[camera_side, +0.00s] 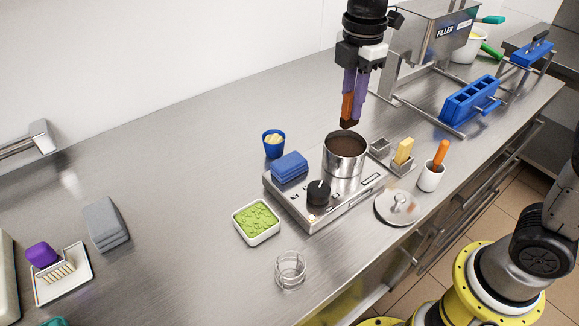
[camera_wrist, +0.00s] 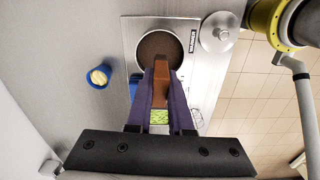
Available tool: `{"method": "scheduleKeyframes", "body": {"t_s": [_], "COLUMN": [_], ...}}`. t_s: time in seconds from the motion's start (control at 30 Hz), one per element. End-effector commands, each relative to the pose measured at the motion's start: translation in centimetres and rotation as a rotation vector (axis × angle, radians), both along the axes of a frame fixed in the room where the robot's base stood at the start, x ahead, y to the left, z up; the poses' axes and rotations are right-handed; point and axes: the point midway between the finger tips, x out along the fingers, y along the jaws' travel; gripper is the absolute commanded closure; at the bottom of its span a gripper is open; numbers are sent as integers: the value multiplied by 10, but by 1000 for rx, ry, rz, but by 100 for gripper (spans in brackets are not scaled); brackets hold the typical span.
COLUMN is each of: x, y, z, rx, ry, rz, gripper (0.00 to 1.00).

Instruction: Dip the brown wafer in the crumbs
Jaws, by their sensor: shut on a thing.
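My gripper (camera_side: 355,92) has purple fingers and is shut on the brown wafer (camera_side: 347,107), which hangs nearly upright with a dark lower end. The wafer also shows between the fingers (camera_wrist: 162,98) in the wrist view, as a brown strip (camera_wrist: 161,76). The wafer's tip is above the steel pot (camera_side: 344,163) of dark brown liquid (camera_side: 346,144), apart from it. Green crumbs (camera_side: 257,217) fill a white square dish (camera_side: 240,232) to the front left of the pot. In the wrist view the crumbs (camera_wrist: 159,117) are partly hidden behind the fingers.
The pot stands on a steel heater plate with a black knob (camera_side: 318,192) and a folded blue cloth (camera_side: 289,166). A blue cup (camera_side: 273,145), a glass (camera_side: 290,270), a lid (camera_side: 397,207) and a white cup with an orange handle (camera_side: 431,175) surround it. The left counter has free room.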

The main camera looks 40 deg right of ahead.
Motion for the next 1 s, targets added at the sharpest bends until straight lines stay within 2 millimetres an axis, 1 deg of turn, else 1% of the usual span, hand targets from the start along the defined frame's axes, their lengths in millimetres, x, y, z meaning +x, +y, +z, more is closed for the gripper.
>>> {"method": "scheduleKeyframes", "body": {"t_s": [0.1, 0.17, 0.27, 0.37, 0.4, 0.47, 0.5, 0.6, 0.7, 0.8, 0.9, 1.0], "x": [2, 7, 19, 27, 29, 30, 30, 26, 19, 12, 6, 4], "y": [1, 7, 32, 69, 85, 110, 126, 163, 189, 206, 213, 216], "z": [0, 4, 2, -4, -8, -13, -18, -28, -38, -46, -51, -54], "rx": [27, 43, 64, 83, 90, 101, 107, 123, 137, 148, 160, 170], "ry": [15, 21, 33, 43, 47, 53, 58, 67, 76, 85, 92, 99], "rz": [-34, -73, -123, -138, -140, -135, -127, -101, -64, -29, -8, 0], "gripper": [100, 100, 100, 100, 100, 100, 100, 100, 100, 100, 100, 100]}}
